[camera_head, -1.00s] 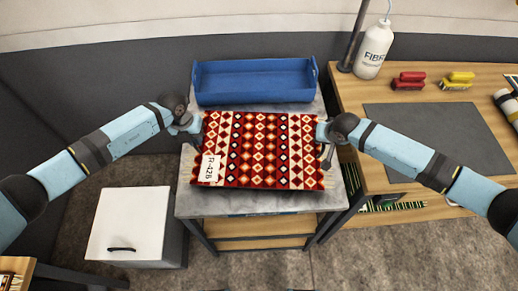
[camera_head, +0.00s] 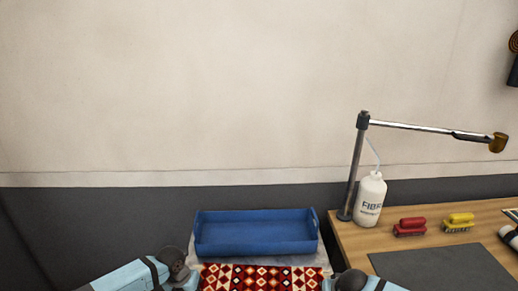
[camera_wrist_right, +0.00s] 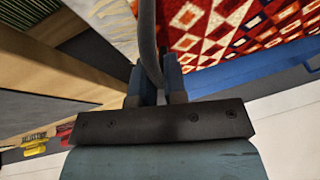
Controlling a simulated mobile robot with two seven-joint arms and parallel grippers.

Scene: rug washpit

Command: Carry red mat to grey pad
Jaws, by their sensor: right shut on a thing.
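The red mat (camera_head: 262,278), with rows of red, white and black diamonds, shows only its far part at the bottom of the head view. It also shows at the top right of the wrist view (camera_wrist_right: 240,30). My right gripper (camera_wrist_right: 155,75) is shut on a grey bar at the mat's side edge. My left gripper (camera_head: 192,281) is at the mat's left edge, mostly cut off, and its jaws cannot be made out. The grey pad (camera_head: 440,268) lies flat and bare on the wooden bench to the right. Whether the mat touches the table is hidden.
A blue tray (camera_head: 255,235) stands just behind the mat.

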